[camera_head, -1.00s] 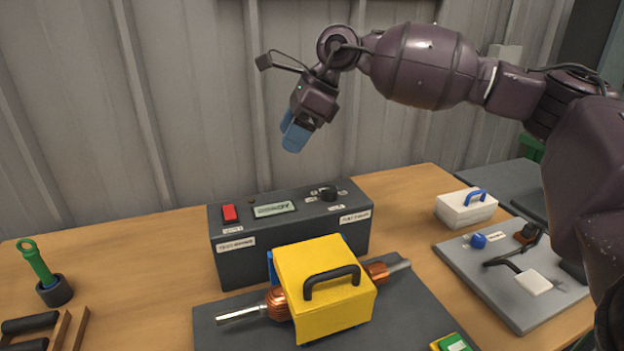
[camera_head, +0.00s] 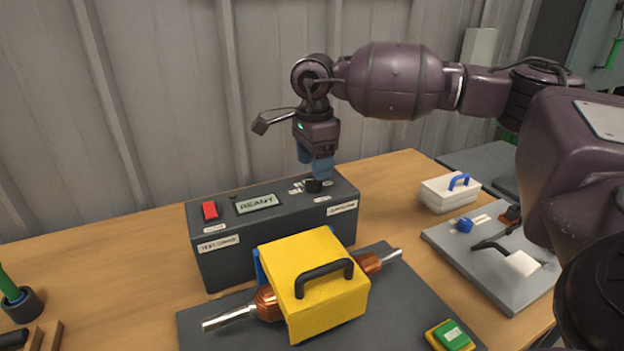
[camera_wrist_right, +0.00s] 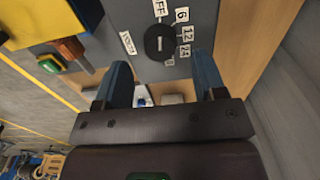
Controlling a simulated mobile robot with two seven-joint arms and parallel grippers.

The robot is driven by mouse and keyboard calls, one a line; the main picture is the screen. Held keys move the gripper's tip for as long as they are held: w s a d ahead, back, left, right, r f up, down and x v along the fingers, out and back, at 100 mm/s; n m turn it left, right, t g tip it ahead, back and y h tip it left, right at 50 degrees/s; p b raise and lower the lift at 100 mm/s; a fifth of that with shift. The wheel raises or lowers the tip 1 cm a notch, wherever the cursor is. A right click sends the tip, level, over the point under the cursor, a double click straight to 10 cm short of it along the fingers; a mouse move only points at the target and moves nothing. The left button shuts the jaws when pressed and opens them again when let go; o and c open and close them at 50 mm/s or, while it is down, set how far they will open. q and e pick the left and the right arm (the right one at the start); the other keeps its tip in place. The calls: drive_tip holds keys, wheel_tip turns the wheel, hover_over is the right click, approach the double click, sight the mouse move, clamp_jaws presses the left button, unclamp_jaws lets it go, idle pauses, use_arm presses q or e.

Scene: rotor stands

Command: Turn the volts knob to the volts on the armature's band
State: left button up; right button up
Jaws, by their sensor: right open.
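The volts knob (camera_head: 313,186) is a round black knob on top of the dark tester box (camera_head: 225,262). In the right wrist view the knob (camera_wrist_right: 159,42) has labels OFF, 6, 12 and 24 around it; I cannot tell its setting for sure. My right gripper (camera_head: 318,174) points down just above the knob, with blue fingers. In the wrist view the open fingers (camera_wrist_right: 163,72) stand apart with nothing between them. The copper armature (camera_head: 268,302) lies under a yellow cover (camera_head: 318,295); no volts marking is readable on it. My left gripper is out of view.
The tester has a red switch (camera_head: 210,210) and a display (camera_head: 257,204) reading READY. A green and yellow button box (camera_head: 450,336) is front right. A white box with blue handle (camera_head: 449,193) and a grey board (camera_head: 480,260) stand right. The wall is behind.

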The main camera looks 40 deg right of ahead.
sight(314, 184)
drive_tip(key=shift+f, duration=2)
drive_tip(key=c, duration=0.9)
